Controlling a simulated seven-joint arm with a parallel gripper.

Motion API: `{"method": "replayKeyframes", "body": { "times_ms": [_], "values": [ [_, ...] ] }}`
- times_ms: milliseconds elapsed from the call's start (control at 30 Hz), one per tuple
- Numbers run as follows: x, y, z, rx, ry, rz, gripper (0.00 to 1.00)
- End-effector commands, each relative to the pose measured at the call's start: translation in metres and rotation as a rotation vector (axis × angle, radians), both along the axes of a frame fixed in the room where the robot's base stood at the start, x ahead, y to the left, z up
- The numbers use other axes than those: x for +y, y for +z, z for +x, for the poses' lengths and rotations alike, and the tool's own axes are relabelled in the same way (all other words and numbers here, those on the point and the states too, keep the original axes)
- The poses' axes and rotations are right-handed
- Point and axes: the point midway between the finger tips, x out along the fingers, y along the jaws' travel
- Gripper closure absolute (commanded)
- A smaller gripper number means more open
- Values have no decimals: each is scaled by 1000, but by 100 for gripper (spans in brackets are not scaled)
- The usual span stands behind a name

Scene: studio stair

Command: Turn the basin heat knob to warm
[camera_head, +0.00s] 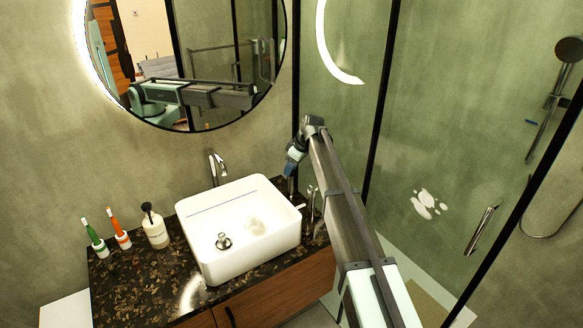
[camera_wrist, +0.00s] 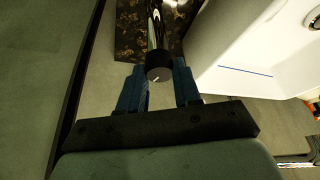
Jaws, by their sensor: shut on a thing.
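The heat knob (camera_wrist: 158,66) is a dark round cap with a short pale mark, on the end of a chrome stem (camera_wrist: 156,25). It shows in the wrist view between the two blue fingers of my gripper (camera_wrist: 160,88), which is shut on it. In the head view my gripper (camera_head: 289,171) points down beside the back right corner of the white basin (camera_head: 245,258); the knob's face and mark cannot be made out there. I cannot read any warm or cold marking in either view.
A chrome faucet (camera_head: 217,167) stands behind the basin. A soap bottle (camera_head: 154,228) and green and orange toothbrushes (camera_head: 117,228) in holders stand left on the dark speckled counter (camera_head: 130,285). A round mirror (camera_head: 190,50) hangs above. Glass shower panels (camera_head: 440,130) lie to the right.

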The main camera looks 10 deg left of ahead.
Motion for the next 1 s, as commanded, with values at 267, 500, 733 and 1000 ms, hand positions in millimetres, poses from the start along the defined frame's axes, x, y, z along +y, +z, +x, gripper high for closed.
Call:
{"method": "replayKeyframes", "body": {
  "times_ms": [267, 500, 733, 1000],
  "values": [
    [0, 0, -4, -1, -263, -2, 98],
    [1, 0, -4, -1, -489, -2, 98],
    [2, 0, -5, 1, -680, -3, 98],
    [3, 0, -5, 1, -838, -3, 98]
  ]
}}
